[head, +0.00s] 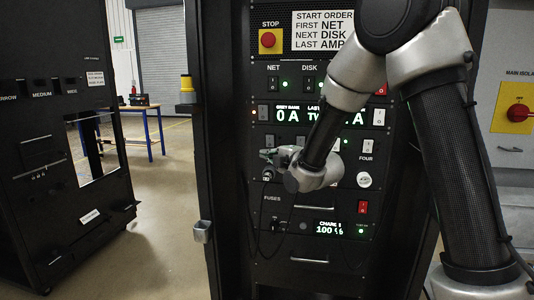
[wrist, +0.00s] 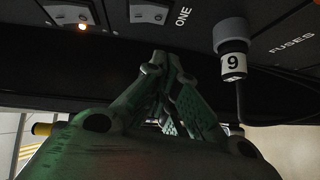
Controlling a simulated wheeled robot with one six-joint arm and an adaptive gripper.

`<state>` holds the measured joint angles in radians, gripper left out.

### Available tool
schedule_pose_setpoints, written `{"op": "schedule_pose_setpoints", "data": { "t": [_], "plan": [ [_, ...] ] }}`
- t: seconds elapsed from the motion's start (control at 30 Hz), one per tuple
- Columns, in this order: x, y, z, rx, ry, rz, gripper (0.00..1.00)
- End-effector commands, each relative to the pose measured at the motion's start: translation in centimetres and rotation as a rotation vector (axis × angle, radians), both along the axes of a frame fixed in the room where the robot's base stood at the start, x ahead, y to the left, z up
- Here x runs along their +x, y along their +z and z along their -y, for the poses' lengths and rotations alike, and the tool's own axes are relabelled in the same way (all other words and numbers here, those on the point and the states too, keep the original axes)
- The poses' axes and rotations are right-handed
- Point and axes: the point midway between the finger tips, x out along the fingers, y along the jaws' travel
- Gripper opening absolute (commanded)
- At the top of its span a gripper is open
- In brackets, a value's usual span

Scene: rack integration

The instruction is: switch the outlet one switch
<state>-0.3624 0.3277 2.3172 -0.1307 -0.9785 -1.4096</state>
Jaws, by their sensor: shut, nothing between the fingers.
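The outlet one switch (wrist: 148,14) is a pale rocker at the top of the wrist view, beside the label ONE. In the head view a small rocker (head: 270,141) shows just above my gripper, on the left of the outlet row. My gripper (wrist: 162,60) is shut and empty, its fingertips close together. In the wrist view the tips lie just below the switch, seemingly apart from it; the depth is hard to judge. In the head view my gripper (head: 267,155) is in front of the panel's left side, and my arm hides the middle outlets.
A plug marked 9 (wrist: 233,62) with a cable sits beside the tips. Another rocker (wrist: 68,12) has an orange light. A red stop button (head: 268,40) is higher on the rack.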

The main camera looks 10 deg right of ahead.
Motion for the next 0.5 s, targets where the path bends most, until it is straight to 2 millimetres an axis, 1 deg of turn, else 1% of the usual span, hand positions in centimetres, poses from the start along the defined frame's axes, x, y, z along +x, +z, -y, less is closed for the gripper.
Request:
{"op": "schedule_pose_setpoints", "data": {
  "t": [0.4,0.5],
  "plan": [
    [-5.3,-0.6,2.7,-0.001,-0.001,-0.001,0.00],
    [-6.3,-0.6,3.2,-0.001,0.000,0.000,0.00]
  ]
}}
